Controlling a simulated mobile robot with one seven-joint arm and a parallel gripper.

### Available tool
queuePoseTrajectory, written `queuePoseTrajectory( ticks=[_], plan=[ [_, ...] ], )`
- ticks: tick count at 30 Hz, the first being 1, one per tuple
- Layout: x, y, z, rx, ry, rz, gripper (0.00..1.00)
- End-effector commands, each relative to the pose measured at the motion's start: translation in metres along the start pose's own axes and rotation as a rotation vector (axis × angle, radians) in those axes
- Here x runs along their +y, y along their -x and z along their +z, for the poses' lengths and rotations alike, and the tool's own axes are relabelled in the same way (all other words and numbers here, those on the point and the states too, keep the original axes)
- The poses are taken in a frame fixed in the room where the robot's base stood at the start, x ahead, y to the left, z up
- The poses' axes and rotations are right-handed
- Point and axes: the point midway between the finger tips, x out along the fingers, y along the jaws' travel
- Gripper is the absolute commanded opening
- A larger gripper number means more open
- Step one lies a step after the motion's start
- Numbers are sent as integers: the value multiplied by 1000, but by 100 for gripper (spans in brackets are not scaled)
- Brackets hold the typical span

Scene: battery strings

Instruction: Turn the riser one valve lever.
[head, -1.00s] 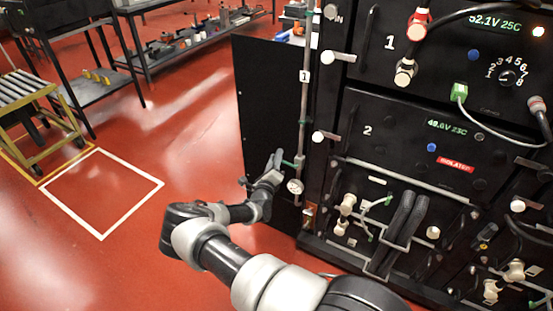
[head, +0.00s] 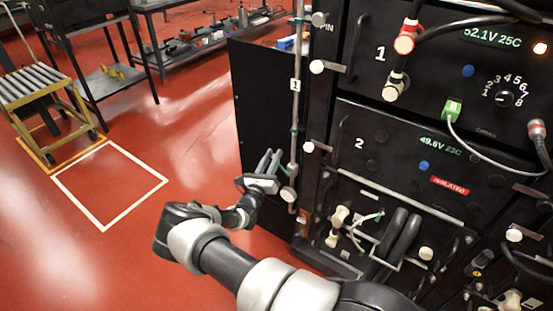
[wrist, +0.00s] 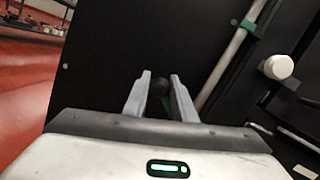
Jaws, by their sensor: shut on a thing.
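The riser one pipe (head: 296,112) is a thin grey upright with a white "1" tag (head: 295,85), left of the black cabinet. It also shows in the wrist view (wrist: 226,66), slanting past the right finger. My gripper (head: 270,157) is just left of the pipe's lower part, its fingers pointing up and away. In the wrist view my gripper (wrist: 160,85) is closed around a dark rounded end with some green, the valve lever (wrist: 161,91). Most of the lever is hidden by the fingers and palm.
A round white-faced gauge (head: 289,194) sits low on the pipe, close to my gripper. A black panel (head: 262,95) stands behind it. Open red floor (head: 190,130) lies to the left.

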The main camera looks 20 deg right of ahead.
Motion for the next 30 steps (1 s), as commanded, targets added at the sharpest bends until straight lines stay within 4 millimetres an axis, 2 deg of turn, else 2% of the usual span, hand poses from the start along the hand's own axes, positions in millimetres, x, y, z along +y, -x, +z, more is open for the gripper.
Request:
queuePoseTrajectory(
  ticks=[6,15,30],
  plan=[
    [-9,0,7,-25,-172,-44,0],
    [-19,0,13,-52,-328,-84,0],
    [-23,0,14,-62,-391,-98,0]
  ],
)
